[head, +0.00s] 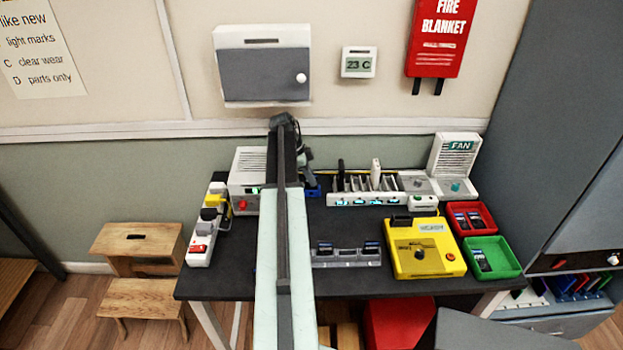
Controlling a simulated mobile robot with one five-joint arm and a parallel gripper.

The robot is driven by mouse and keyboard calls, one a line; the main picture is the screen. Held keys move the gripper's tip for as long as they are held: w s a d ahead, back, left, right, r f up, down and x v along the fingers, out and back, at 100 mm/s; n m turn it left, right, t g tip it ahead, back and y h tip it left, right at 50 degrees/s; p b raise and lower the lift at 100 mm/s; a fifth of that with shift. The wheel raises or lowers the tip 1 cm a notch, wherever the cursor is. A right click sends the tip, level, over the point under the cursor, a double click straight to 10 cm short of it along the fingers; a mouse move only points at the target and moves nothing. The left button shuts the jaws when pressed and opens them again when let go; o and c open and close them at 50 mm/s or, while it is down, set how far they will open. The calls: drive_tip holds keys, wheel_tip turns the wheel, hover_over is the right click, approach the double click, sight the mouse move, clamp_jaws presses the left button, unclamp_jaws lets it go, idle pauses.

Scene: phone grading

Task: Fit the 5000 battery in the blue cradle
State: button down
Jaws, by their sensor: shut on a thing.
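The blue cradle (314,190) sits towards the back of the dark table, just right of my arm and partly hidden by it. My gripper (306,161) hangs from the arm's far end, above and slightly left of the cradle. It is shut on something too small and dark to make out. A clear holder (346,258) at the table's front carries dark battery-like blocks at its left (325,248) and right (372,248). No label is readable, so I cannot tell which is the 5000 battery.
A white box with a red knob (243,205) and a power strip (205,235) stand left. A slotted charger rack (365,198) stands behind. A yellow tester (424,262), red tray (486,226), green tray (512,257) and fan unit (455,160) are at right.

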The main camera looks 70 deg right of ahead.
drive_tip(key=shift+f+b, duration=0.4)
drive_tip(key=shift+f, duration=0.1)
drive_tip(key=shift+f, duration=0.2)
idle(0.3)
drive_tip(key=c, duration=1.5)
unclamp_jaws()
drive_tip(key=shift+r, duration=0.15)
drive_tip(key=p+v, duration=0.7)
drive_tip(key=shift+w+r, duration=0.15)
drive_tip(key=shift+r, duration=0.1)
